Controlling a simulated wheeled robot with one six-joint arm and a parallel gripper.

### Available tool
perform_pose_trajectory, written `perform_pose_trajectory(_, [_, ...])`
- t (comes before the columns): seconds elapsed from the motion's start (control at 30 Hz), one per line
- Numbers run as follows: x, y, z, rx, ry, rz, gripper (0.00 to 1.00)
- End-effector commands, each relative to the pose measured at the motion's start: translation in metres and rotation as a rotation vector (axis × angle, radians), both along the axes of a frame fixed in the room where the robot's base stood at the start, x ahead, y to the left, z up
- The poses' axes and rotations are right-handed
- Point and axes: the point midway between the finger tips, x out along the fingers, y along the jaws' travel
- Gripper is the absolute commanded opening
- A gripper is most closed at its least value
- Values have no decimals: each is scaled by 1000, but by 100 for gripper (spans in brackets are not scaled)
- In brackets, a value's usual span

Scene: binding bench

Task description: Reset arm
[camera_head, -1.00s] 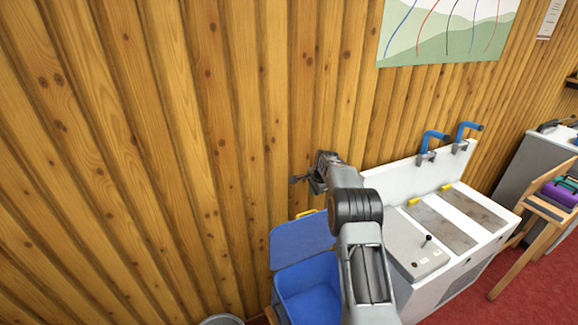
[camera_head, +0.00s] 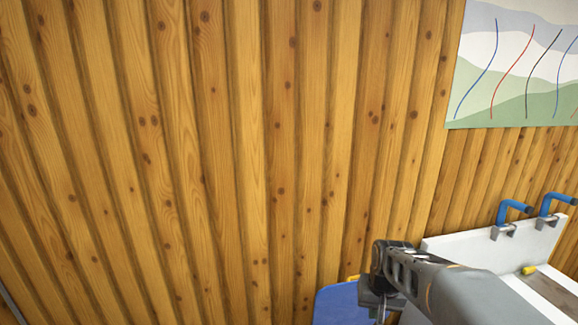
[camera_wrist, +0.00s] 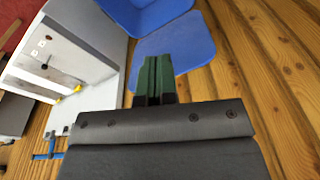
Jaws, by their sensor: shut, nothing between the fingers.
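My gripper shows in the wrist view (camera_wrist: 155,75), its two green-lined fingers together with nothing between them. In the head view my gripper (camera_head: 376,300) is at the lower middle right, partly cut off by the bottom edge. It is in front of the wooden wall, beside the white bench unit.
A white bench unit (camera_head: 480,250) with blue handles (camera_head: 511,210) stands at the right. The wooden wall (camera_head: 230,150) fills the left and carries a poster (camera_head: 515,65).

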Motion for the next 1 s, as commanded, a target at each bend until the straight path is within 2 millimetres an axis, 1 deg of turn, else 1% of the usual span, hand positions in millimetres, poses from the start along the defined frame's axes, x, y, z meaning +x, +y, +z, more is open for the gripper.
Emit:
perform_pose_trajectory(0.03, [-23, 6, 5, -11, -24, 40, 0])
perform_pose_trajectory(0.1, [-50, 13, 8, -24, -49, 84, 0])
perform_pose_trajectory(0.2, [-80, 20, 12, -38, -93, 119, 0])
perform_pose_trajectory(0.3, [-101, 25, 16, -47, -142, 138, 0])
perform_pose_trajectory(0.33, [-105, 27, 17, -48, -159, 143, 0])
perform_pose_trajectory(0.43, [-114, 30, 25, -53, -212, 154, 0])
perform_pose_trajectory(0.53, [-116, 33, 35, -55, -261, 162, 0])
perform_pose_trajectory(0.63, [-118, 35, 41, -57, -287, 167, 0])
perform_pose_trajectory(1.0, [-117, 36, 43, -57, -293, 172, 0])
